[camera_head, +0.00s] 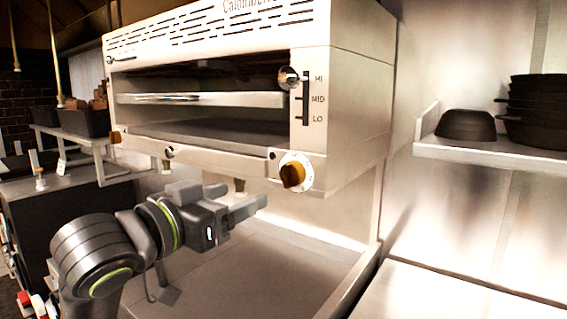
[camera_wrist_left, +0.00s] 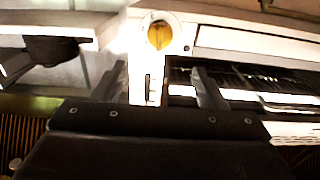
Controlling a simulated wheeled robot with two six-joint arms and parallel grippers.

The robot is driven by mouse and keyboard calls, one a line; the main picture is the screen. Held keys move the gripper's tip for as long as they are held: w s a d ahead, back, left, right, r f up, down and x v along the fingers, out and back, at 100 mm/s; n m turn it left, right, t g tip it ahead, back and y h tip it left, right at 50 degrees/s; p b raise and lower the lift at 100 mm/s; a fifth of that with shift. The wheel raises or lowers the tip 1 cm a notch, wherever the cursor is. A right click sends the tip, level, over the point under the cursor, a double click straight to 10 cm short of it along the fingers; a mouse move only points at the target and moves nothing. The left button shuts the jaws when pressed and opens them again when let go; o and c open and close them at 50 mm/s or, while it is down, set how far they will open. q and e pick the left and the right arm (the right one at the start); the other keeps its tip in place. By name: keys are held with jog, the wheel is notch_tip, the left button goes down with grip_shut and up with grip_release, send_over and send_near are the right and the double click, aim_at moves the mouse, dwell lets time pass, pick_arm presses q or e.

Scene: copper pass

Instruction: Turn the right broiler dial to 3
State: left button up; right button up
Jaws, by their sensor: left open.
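The right broiler dial (camera_head: 293,174) is an amber knob on a round white plate, at the lower right corner of the steel broiler's front (camera_head: 225,160). The knob is tilted; its markings are too small to read. It also shows in the left wrist view (camera_wrist_left: 160,36), at top centre beyond the fingertips. My left gripper (camera_head: 246,198) is open and empty, below and to the left of the dial, apart from it. In the left wrist view its two fingers (camera_wrist_left: 160,84) stand wide apart. My right gripper is in neither view.
A second amber knob (camera_head: 116,137) is at the broiler's lower left corner. A lever (camera_head: 289,78) with HI, MID and LO marks is above the right dial. A shelf (camera_head: 490,153) with dark bowls is at right. The steel counter (camera_head: 260,270) below is clear.

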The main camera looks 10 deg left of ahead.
aim_at(285, 177)
pick_arm(q)
jog(key=p+x, duration=0.2)
jog(key=x, duration=1.1)
jog(key=shift+w+d, duration=0.15)
jog(key=shift+w, duration=0.1)
jog(key=shift+c, duration=0.3)
jog(key=c, duration=0.9)
